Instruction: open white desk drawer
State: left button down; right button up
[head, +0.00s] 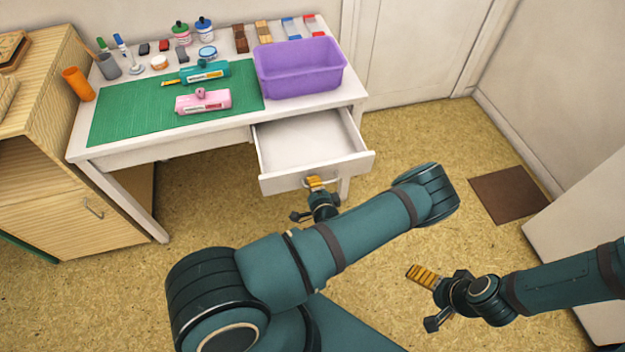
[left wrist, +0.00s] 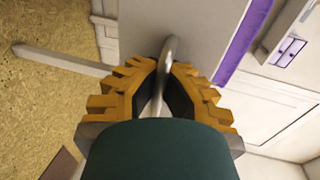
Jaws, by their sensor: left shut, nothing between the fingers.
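The white desk drawer (head: 312,148) is pulled well out from the right part of the desk, and its empty inside shows in the head view. Its metal handle (head: 306,180) is on the front panel. My left gripper (head: 315,183) is at the handle, shut with nothing held between its fingers. In the left wrist view the handle (left wrist: 170,52) rises right at the fingertips (left wrist: 165,68), in front of the drawer's front panel. I cannot tell whether they touch it. My right gripper (head: 422,276) is over the floor at right, away from the desk; its finger gap is unclear.
The white desk (head: 115,158) bears a green mat (head: 120,120), a purple bin (head: 298,72), pink and teal stamps, inkpads, bottles and an orange cup (head: 78,84). A wooden cabinet (head: 60,205) stands left. A brown mat (head: 508,194) lies on the floor at right.

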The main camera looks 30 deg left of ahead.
pick_arm(q)
jog(key=c, duration=1.1)
grip_release()
jog(key=shift+o, duration=0.2)
jog(key=v, duration=1.2)
jog(key=shift+s+a+r, duration=0.1)
